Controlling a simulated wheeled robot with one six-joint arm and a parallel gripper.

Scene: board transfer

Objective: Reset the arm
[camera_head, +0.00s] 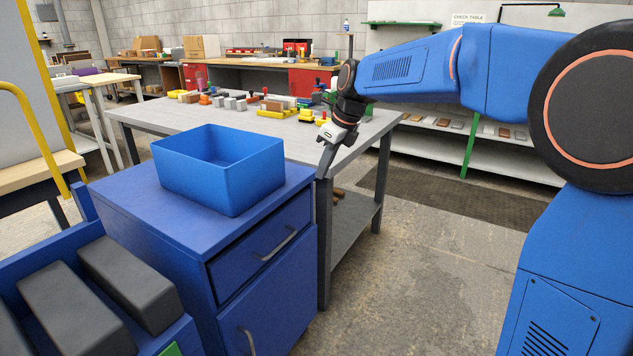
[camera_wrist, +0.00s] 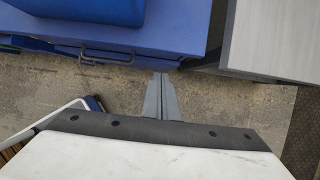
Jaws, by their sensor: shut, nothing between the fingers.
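My gripper (camera_head: 326,163) hangs at the end of my blue arm, fingers pointing down, near the right edge of the blue cabinet and the front corner of the grey table. In the wrist view my gripper (camera_wrist: 161,80) is shut with its grey fingers together and nothing between them. My arm reaches in from the right, bent at the large dark joint.
A blue open bin (camera_head: 219,168) stands on the blue cabinet (camera_head: 190,236); it looks empty. The grey table (camera_head: 350,150) carries several small parts. A workbench (camera_head: 250,62) and a shelf (camera_head: 480,138) stand behind. The floor (camera_head: 420,255) to the right is clear.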

